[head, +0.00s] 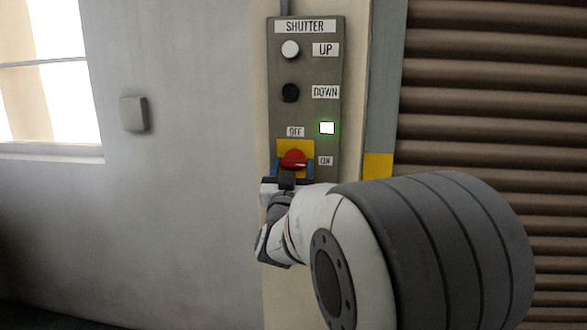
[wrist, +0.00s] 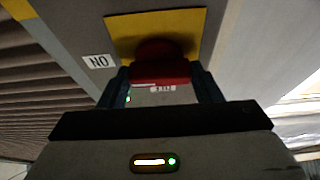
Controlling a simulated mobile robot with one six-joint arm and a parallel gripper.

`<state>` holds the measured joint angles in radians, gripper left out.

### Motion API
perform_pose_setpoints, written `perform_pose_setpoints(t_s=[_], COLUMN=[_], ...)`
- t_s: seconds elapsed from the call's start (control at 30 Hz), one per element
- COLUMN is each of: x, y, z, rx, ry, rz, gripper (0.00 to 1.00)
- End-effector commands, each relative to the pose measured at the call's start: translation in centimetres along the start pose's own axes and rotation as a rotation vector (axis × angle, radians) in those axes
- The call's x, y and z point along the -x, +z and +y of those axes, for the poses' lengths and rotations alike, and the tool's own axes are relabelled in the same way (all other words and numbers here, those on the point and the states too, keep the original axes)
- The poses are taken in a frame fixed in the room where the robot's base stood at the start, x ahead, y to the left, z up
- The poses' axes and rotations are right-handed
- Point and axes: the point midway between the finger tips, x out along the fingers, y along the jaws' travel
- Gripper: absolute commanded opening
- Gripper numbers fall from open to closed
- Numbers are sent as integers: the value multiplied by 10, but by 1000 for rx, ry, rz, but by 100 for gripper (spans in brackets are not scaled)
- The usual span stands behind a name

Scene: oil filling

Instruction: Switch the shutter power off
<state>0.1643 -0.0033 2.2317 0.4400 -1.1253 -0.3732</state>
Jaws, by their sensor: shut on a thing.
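The grey shutter panel (head: 333,70) is on the wall, with a white UP button (head: 290,49), a black DOWN button (head: 290,92) and a lit green-white lamp (head: 327,128). Below them is the red rotary power switch (head: 293,159) on a yellow plate (head: 308,147), with an OFF label (head: 295,132) above and an ON label (head: 325,161) to the right. My gripper (head: 292,170) is at the switch, its fingers on either side of the red knob. In the wrist view the red knob (wrist: 160,72) sits between the fingers, below the yellow plate (wrist: 125,35). The knob's exact angle is partly hidden.
The brown ribbed shutter (head: 490,90) is closed across the right side. A small grey wall box (head: 133,114) and a bright window (head: 45,80) are to the left. The wall between window and panel is otherwise clear.

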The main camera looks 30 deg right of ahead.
Motion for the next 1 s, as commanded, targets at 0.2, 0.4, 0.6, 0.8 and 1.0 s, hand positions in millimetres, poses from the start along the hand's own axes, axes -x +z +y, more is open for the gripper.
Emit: perform_pose_setpoints(t_s=[0.2, 0.4, 0.6, 0.8, 1.0], x=[0, 1, 1, 1, 1], y=[1, 2, 2, 2, 1], z=[0, 2, 3, 5, 5], rx=[14, 82, 218, 391, 569], ry=[-6, -33, -88, -158, -231], rz=[0, 1, 2, 3, 1], gripper=[35, 35, 35, 35, 35])
